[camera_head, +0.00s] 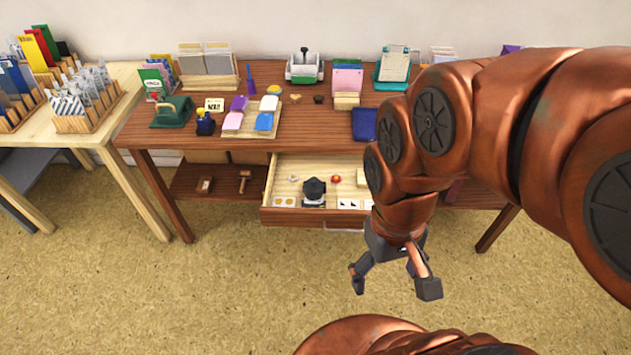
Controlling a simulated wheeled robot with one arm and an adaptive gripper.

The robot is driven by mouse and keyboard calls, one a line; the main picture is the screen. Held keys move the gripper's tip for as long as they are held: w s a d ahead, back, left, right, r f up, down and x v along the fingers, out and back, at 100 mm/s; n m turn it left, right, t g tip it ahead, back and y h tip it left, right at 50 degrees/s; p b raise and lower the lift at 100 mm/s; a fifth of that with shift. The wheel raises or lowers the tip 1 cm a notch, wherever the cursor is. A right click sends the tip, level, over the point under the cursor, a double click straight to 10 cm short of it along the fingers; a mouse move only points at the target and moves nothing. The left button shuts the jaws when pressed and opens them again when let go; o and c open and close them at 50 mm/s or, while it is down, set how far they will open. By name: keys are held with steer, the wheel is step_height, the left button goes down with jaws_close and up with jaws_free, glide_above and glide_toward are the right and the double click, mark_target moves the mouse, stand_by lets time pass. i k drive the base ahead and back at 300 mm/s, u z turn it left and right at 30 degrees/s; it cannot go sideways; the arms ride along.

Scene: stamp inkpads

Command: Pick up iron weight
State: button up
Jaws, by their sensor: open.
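A dark, faceted block with a knob-like top (313,189) stands in the open drawer; it looks like the iron weight, though it is too small to be certain. The drawer (296,218) is pulled out from under the brown table. My gripper (393,284) hangs open and empty in front of the drawer, to the right of the dark block and nearer the camera. It is apart from the block and touches nothing. My copper arm hides the right part of the drawer and table.
The brown tabletop (290,144) holds colored inkpads (248,120), a green handled item (172,112), a blue bottle (205,124) and card holders along the back. The drawer also holds small red and gold pieces. A pale table (90,130) with card racks stands left. The floor (180,290) is clear.

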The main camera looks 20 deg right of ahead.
mark_target(313, 187)
steer(key=u, duration=2.7)
steer(key=i, duration=0.65)
steer(key=z, duration=2.55)
